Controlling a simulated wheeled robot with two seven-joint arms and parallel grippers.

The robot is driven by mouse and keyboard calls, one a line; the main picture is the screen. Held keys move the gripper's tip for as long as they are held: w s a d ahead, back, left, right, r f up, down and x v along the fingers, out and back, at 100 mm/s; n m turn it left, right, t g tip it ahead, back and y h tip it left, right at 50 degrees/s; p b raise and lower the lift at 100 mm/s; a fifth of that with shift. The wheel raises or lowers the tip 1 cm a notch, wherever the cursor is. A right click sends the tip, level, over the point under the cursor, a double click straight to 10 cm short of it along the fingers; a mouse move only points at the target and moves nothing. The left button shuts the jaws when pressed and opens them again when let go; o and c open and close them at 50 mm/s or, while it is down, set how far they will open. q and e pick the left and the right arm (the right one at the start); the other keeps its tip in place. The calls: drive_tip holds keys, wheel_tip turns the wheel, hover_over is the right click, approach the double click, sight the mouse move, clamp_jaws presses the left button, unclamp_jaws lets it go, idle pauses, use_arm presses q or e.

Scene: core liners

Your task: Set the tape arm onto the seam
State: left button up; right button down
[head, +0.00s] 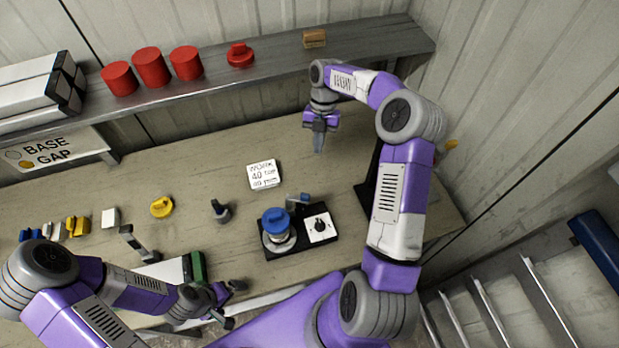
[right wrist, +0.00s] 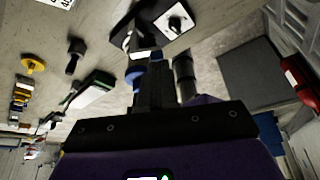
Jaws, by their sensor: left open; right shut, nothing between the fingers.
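A black base plate (head: 320,244) on the bench carries a blue-capped cylinder (head: 275,219) on a pale round seat and a white panel with a black knob (head: 319,228). A small grey-and-blue piece (head: 297,199), possibly the tape arm, stands behind the cylinder; I cannot make out a seam. My right gripper (head: 319,146) is shut and empty above the back of the bench, apart from these parts. My left gripper (head: 232,303) is open and empty near the front edge, left of the plate. The right wrist view shows the knob panel (right wrist: 174,23) beyond the fingers.
A green-and-white box (head: 196,267), a dark upright piece (head: 220,211), a yellow cap (head: 162,207) and a white card (head: 263,174) are on the bench. A shelf (head: 220,83) with red caps runs along the back. Bare bench lies around the card.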

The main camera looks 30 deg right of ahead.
drive_tip(key=s+a+f+b, duration=0.3)
drive_tip(key=s+a+f, duration=0.2)
drive_tip(key=f, duration=0.4)
drive_tip(key=shift+a+f+b, duration=0.2)
drive_tip(key=shift+f+b, duration=0.1)
drive_tip(key=shift+b, duration=0.1)
